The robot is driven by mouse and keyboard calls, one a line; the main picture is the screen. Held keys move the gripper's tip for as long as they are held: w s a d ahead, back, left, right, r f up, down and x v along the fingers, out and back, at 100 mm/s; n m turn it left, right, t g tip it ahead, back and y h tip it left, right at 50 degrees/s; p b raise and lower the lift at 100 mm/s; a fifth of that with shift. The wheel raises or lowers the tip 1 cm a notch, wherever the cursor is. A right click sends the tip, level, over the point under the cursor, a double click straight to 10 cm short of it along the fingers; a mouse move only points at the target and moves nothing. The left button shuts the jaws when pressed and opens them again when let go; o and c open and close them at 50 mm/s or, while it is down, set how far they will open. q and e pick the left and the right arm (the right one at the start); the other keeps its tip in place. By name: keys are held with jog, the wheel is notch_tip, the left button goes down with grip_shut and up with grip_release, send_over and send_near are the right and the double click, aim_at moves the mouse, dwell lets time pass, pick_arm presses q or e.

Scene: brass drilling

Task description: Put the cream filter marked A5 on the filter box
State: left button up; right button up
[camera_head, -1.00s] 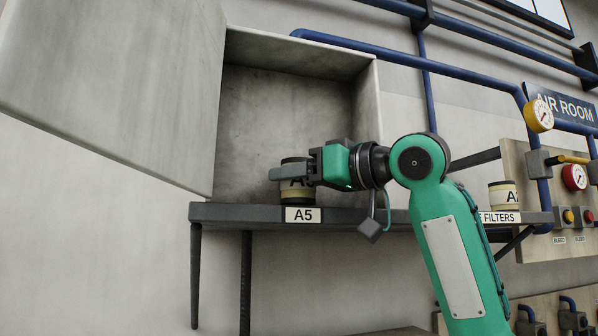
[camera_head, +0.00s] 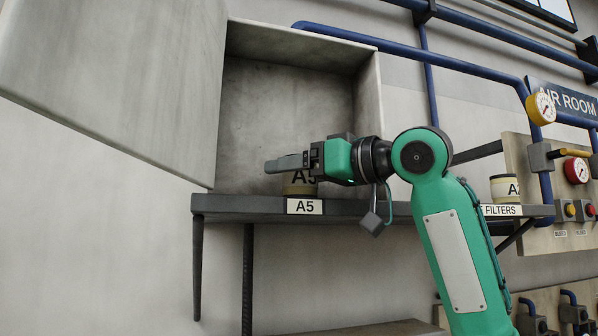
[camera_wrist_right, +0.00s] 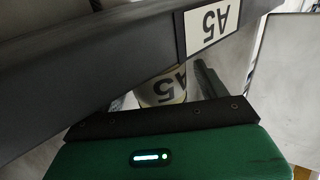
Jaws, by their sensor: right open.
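The cream filter marked A5 (camera_head: 300,189) stands upright on the dark shelf, just behind the A5 label. Its upper part is hidden behind my right gripper. It also shows between shelf and gripper in the right wrist view (camera_wrist_right: 163,90). The open grey box (camera_head: 285,115), which seems to be the filter box, stands behind it with its interior empty. My right gripper (camera_head: 285,163) is open, with its fingers at the height of the filter's top and reaching in from the right. I cannot tell whether they touch it. My left gripper is out of view.
The dark shelf (camera_head: 245,207) carries the A5 label (camera_head: 304,206) on its front edge. Another cream filter (camera_head: 505,188) stands on the shelf at the right. A large grey panel (camera_head: 110,75) stands open at the left. Blue pipes and gauges line the wall at the right.

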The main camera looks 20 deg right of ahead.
jog(key=shift+s+d+f+b, duration=0.1)
jog(key=shift+s+d+b, duration=0.1)
jog(key=shift+s+b, duration=0.1)
jog(key=b+v, duration=0.6)
jog(key=v, duration=0.7)
